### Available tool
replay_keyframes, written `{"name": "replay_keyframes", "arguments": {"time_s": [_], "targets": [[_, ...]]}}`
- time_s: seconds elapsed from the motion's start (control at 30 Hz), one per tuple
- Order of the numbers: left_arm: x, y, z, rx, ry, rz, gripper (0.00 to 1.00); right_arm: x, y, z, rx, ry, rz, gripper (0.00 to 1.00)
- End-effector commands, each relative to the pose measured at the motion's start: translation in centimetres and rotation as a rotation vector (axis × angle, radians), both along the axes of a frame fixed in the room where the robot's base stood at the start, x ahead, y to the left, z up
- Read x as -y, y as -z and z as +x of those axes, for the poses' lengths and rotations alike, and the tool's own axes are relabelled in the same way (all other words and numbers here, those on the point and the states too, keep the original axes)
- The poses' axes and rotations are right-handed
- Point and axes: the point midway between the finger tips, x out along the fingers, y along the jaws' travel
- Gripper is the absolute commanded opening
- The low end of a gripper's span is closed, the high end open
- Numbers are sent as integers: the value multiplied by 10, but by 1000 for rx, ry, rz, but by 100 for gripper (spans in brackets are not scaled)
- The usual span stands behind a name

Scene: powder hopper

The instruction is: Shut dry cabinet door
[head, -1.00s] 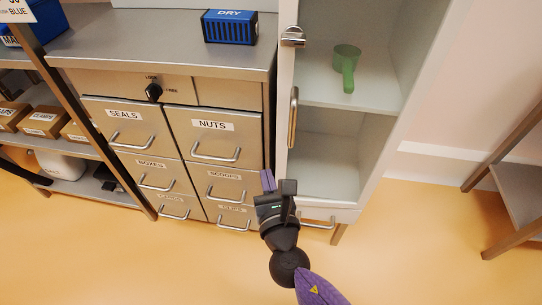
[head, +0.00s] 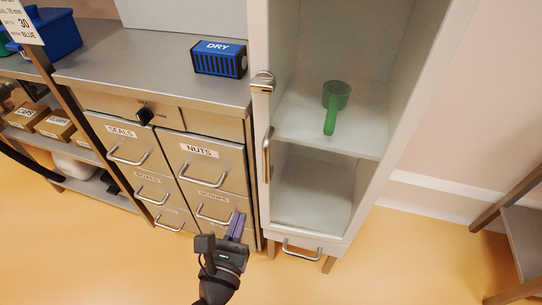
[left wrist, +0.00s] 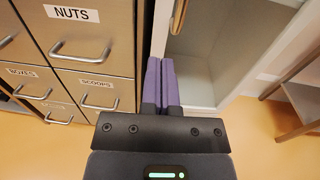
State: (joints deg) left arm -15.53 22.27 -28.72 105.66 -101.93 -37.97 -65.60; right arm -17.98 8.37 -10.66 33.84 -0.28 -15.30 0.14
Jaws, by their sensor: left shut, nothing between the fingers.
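The dry cabinet (head: 388,95) stands open in the head view, its shelves in plain sight. A narrow pale upright, which looks like the door (head: 259,120) seen nearly edge-on, runs down its left side with a metal latch (head: 262,82) and a vertical handle (head: 267,155). The handle also shows at the top of the left wrist view (left wrist: 178,16). My left gripper (head: 237,225) is shut and empty, low in front of the drawers and left of the cabinet's foot. Its purple fingers (left wrist: 161,68) point toward the gap beside the cabinet. Contact with the door cannot be told.
A green scoop (head: 333,105) lies on the cabinet shelf. A drawer unit (head: 185,117) with bar handles stands close on the left, with a blue DRY box (head: 219,59) on top. A rack (head: 510,215) stands at right. Floor (head: 400,255) is clear in front.

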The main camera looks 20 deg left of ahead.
Motion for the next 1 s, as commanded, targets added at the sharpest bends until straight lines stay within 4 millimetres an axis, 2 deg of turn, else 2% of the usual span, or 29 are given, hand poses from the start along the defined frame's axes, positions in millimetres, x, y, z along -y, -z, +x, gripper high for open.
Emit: {"name": "replay_keyframes", "arguments": {"time_s": [0.17,0.6,0.8,1.0], "targets": [[0,-2,23,13,2,9,0,0,3,-2,-4,5,-1,0],[-4,0,115,7,2,6,0,0,15,-4,-16,2,-2,0],[-4,0,136,5,2,6,0,0,19,-4,-17,1,-1,0],[-4,-1,139,5,2,6,0,0,19,-4,-17,1,-1,0]]}}
